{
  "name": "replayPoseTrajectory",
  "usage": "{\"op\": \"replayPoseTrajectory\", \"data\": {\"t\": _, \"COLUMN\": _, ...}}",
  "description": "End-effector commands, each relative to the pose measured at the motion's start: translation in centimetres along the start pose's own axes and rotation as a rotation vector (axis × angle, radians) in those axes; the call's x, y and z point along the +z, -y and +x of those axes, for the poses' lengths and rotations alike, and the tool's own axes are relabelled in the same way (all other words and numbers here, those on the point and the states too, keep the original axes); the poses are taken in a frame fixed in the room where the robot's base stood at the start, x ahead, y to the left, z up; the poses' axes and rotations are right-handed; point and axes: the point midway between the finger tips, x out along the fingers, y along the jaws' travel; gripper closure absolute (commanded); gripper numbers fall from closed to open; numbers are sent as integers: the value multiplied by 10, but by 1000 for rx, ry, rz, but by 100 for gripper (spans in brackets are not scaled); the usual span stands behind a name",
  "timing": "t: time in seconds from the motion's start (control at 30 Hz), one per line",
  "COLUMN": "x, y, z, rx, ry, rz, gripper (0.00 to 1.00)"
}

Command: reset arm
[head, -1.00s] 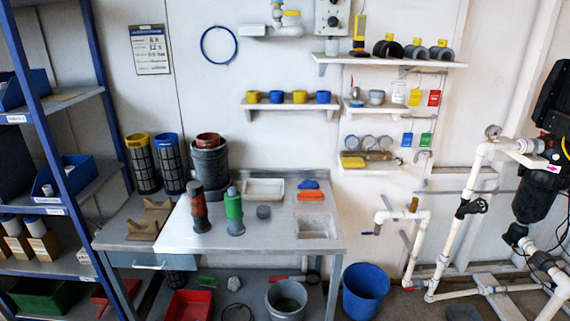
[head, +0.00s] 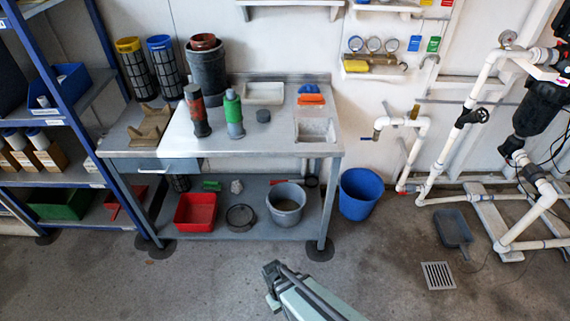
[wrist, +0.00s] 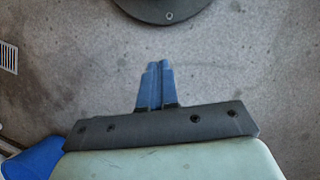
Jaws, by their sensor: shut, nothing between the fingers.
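My gripper (wrist: 155,85) shows in the wrist view. Its two blue fingers are together, with nothing between them, and it points over bare grey floor. In the head view, part of my pale green arm (head: 305,297) shows at the bottom edge, in front of the workbench and clear of it. The gripper's fingers cannot be made out there.
The workbench (head: 260,150) carries a red-topped cylinder (head: 196,110) and a green one (head: 234,114). A blue bucket (head: 361,194) stands right of it, white piping (head: 450,150) further right. A floor drain (head: 438,275) lies at lower right. The front floor is open.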

Motion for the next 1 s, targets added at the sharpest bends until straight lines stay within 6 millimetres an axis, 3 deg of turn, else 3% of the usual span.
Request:
{"op": "replayPoseTrajectory", "data": {"t": 0.1, "x": 28, "y": -18, "z": 15, "rx": -54, "ry": 38, "rz": 77, "gripper": 100}}
{"op": "replayPoseTrajectory", "data": {"t": 0.5, "x": 99, "y": -65, "z": 59, "rx": -169, "ry": 141, "rz": 289, "gripper": 100}}
{"op": "replayPoseTrajectory", "data": {"t": 0.73, "x": 125, "y": -82, "z": 79, "rx": -235, "ry": 180, "rz": 399, "gripper": 100}}
{"op": "replayPoseTrajectory", "data": {"t": 1.0, "x": 134, "y": -94, "z": 84, "rx": -273, "ry": 185, "rz": 467, "gripper": 100}}
